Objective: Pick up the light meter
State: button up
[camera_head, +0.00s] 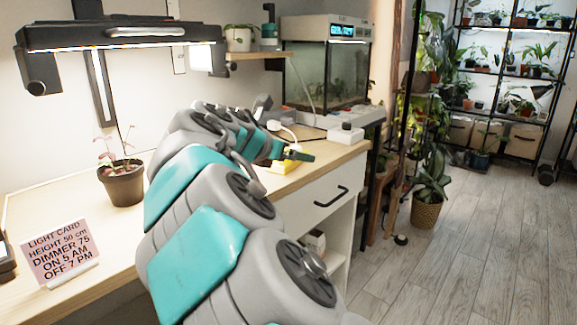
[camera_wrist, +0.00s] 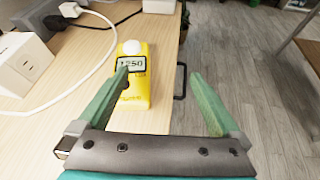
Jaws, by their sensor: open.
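The light meter is a yellow handheld device (camera_wrist: 133,92) with a white dome and a small display that seems to read 1250. It lies on the wooden desk near its right edge in the wrist view. In the head view a bit of the yellow meter (camera_head: 287,167) shows beside my fingers; the rest is hidden by my arm. My gripper (camera_wrist: 165,78) is open, with its green fingers spread. The left finger overlaps the meter in the picture, and the right finger is over the floor past the desk edge. The gap between the fingers is empty.
A white plug box (camera_wrist: 20,60) with cables stands left of the meter. A potted plant (camera_head: 122,182) and a pink light card (camera_head: 60,250) stand on the desk (camera_head: 30,208). A glass tank (camera_head: 325,75) is at the back. Open floor lies right.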

aim_at(277, 163)
jog(key=a, duration=0.1)
jog(key=a+n, duration=0.1)
jog(key=a, duration=0.2)
jog(key=shift+w+f+n+t+y, duration=0.3)
jog(key=shift+t, duration=0.1)
jog(key=shift+x, duration=0.9)
jog(key=x, duration=0.5)
jog(key=shift+w+a+f, duration=0.15)
jog(key=shift+w+f, duration=0.2)
jog(key=shift+f, duration=0.1)
jog(key=c, duration=1.4)
jog(key=shift+r, duration=0.1)
